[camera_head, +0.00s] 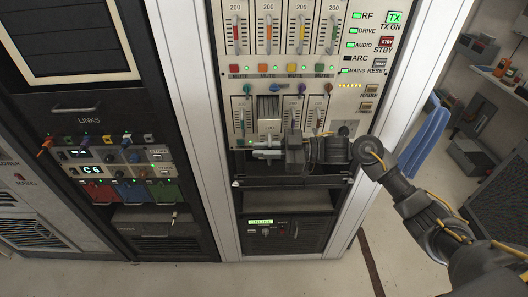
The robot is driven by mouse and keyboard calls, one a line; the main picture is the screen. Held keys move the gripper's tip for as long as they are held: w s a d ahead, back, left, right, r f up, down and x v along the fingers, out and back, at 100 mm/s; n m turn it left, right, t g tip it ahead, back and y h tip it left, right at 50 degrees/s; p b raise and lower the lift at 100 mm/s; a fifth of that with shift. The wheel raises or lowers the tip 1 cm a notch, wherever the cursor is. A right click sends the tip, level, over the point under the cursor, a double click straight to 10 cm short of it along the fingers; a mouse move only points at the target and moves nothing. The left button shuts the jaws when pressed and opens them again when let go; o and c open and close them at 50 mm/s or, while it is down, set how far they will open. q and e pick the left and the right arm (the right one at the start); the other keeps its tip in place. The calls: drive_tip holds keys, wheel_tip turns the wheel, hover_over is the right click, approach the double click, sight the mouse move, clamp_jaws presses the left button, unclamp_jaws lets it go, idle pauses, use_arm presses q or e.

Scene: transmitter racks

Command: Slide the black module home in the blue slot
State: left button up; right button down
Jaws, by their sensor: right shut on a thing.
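My right arm comes in from the right, and its gripper (266,147) is at the lower row of the middle rack, shut on the front of the black module. The black module (268,108) shows as a dark, ribbed body above the gripper, in the second place of that row. A blue knob (274,87) sits above this place, which seems to be the blue slot. The gripper hides the module's lower front, so I cannot tell how deep it sits. My left gripper is not in view.
Pale modules marked 200 stand on both sides, such as the left one (241,112). A black shelf (286,181) juts out below the gripper. The links rack (90,125) stands at left. A blue cloth (425,135) hangs at right. Floor shows in front.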

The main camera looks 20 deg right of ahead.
sight(263, 134)
drive_tip(key=shift+w+d+r+b, duration=0.1)
drive_tip(key=shift+w+d+b, duration=0.1)
drive_tip(key=shift+w+b, duration=0.45)
drive_tip(key=shift+w+d+f+b, duration=0.1)
drive_tip(key=shift+w+d+b, duration=0.2)
drive_tip(key=shift+w, duration=0.6)
drive_tip(key=shift+w+d+r+b, duration=0.1)
drive_tip(key=shift+w+b, duration=0.45)
drive_tip(key=shift+w, duration=0.25)
drive_tip(key=shift+w+d+b, duration=0.25)
drive_tip(key=shift+w+b, duration=0.5)
drive_tip(key=shift+w, duration=0.1)
drive_tip(key=shift+r, duration=0.15)
drive_tip(key=shift+s+a+p, duration=0.1)
drive_tip(key=shift+s+p, duration=0.15)
drive_tip(key=shift+p, duration=0.2)
drive_tip(key=s+a+p, duration=0.3)
drive_tip(key=s+p, duration=0.6)
drive_tip(key=s, duration=0.4)
drive_tip(key=shift+s+a, duration=0.15)
idle(2.0)
